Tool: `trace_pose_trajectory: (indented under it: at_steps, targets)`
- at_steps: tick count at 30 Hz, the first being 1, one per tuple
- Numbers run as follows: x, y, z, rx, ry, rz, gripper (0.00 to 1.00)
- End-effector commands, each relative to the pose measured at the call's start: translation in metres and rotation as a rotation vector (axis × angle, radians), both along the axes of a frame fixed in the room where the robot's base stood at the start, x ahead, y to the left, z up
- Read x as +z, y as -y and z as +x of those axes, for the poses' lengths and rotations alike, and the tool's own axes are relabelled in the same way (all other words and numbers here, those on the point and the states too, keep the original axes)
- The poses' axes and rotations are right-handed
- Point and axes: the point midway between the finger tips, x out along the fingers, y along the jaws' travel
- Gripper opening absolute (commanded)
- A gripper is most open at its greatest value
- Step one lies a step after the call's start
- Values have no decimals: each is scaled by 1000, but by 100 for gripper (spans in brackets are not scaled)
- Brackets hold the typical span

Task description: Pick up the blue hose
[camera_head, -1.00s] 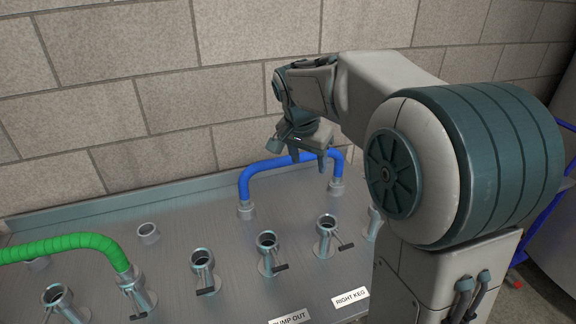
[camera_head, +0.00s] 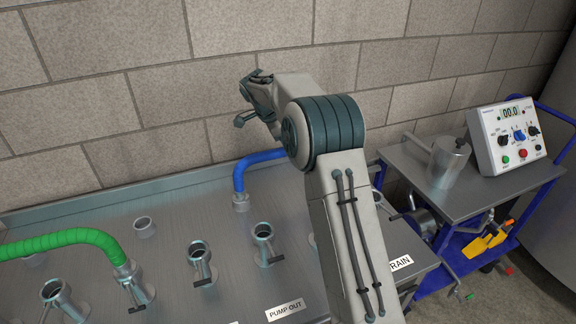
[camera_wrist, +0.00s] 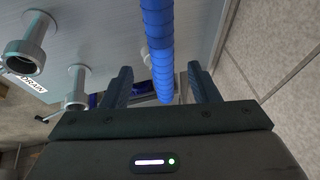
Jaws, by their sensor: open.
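The blue hose (camera_head: 248,167) arches over the metal panel (camera_head: 165,255). Its left end sits on a port near the wall. Its right part is hidden behind my arm in the head view. In the wrist view the blue hose (camera_wrist: 158,40) runs down the middle of the picture, between the two dark fingers of my gripper (camera_wrist: 160,82). The fingers are apart, with a gap on each side of the hose, and do not grip it.
A green hose (camera_head: 65,240) lies across the panel's left side. Several valve ports with handles stand along the front. A wall (camera_head: 100,110) rises close behind. At right stands a blue trolley (camera_head: 535,195) with a control box (camera_head: 518,135) and a metal pot (camera_head: 447,163).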

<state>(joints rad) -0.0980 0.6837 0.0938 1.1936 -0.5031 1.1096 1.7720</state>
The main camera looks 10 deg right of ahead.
Motion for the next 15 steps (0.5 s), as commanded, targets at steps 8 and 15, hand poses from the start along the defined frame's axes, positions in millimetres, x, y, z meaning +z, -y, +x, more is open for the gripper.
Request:
trace_pose_trajectory:
  at_steps: [8, 15]
  targets:
    - [-33, 13, 9, 0, -1, 1, 55]
    - [-53, 21, 17, 0, -3, 1, 55]
